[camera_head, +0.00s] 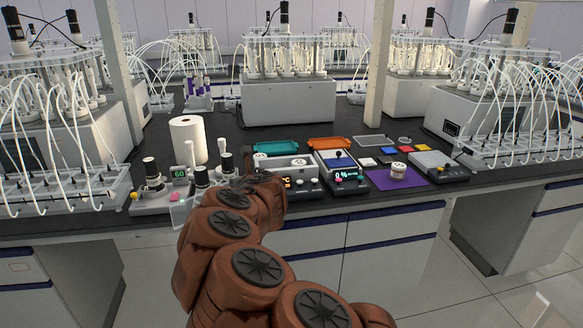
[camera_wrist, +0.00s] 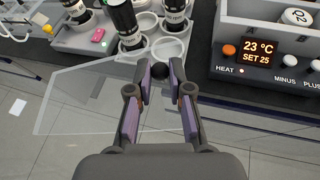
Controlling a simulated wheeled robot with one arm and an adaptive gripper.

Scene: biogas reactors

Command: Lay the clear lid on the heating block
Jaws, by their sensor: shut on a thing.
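The clear lid (camera_wrist: 80,98) is a thin transparent sheet in the wrist view. It is held by my gripper (camera_wrist: 161,75) and sticks out mostly to the left, over the floor in front of the bench edge. The jaws are shut on it. In the head view, my gripper (camera_head: 238,183) is at the bench's front edge, and part of the lid (camera_head: 181,212) shows to its left. The heating block (camera_wrist: 262,50) is to the right of the gripper, its display reading 23 °C, SET 25. In the head view the block (camera_head: 300,186) is partly hidden by my arm.
Left of the block stands a grey station (camera_head: 150,205) with black-capped bottles, close to the gripper. A paper roll (camera_head: 188,139) stands behind. Right of the block are a device with a blue display (camera_head: 345,176), a purple mat (camera_head: 412,179) and a scale-like unit (camera_head: 438,165).

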